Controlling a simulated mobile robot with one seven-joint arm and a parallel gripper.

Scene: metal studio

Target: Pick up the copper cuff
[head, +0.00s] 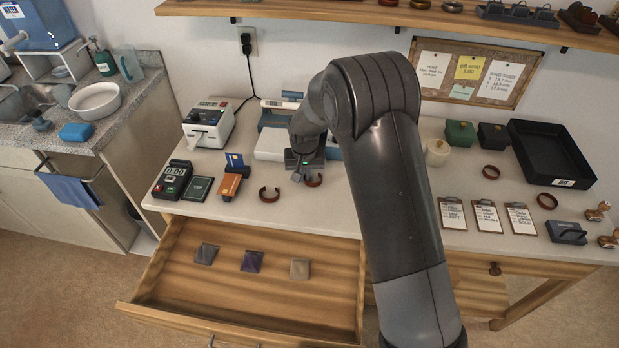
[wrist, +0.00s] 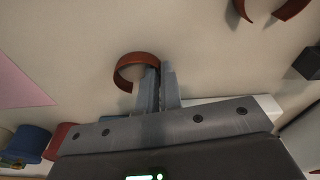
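A copper-coloured cuff (head: 314,181) lies on the white worktop just in front of my gripper (head: 303,170) in the head view. In the wrist view, the cuff (wrist: 136,64) is a reddish-brown curved band. The two fingertips of my gripper (wrist: 158,72) are close together at the cuff's right side, with the band's wall in the narrow gap between them. The fingers hide that end of the cuff. A second copper-brown cuff (head: 269,194), with an open gap, lies to the left and shows at the top right of the wrist view (wrist: 288,10).
A scale (head: 272,145) stands behind my gripper. A card reader (head: 172,180) and an orange card stand (head: 231,186) are to the left. An open drawer (head: 255,290) juts out in front. Further cuffs lie by the black tray (head: 553,150) at right.

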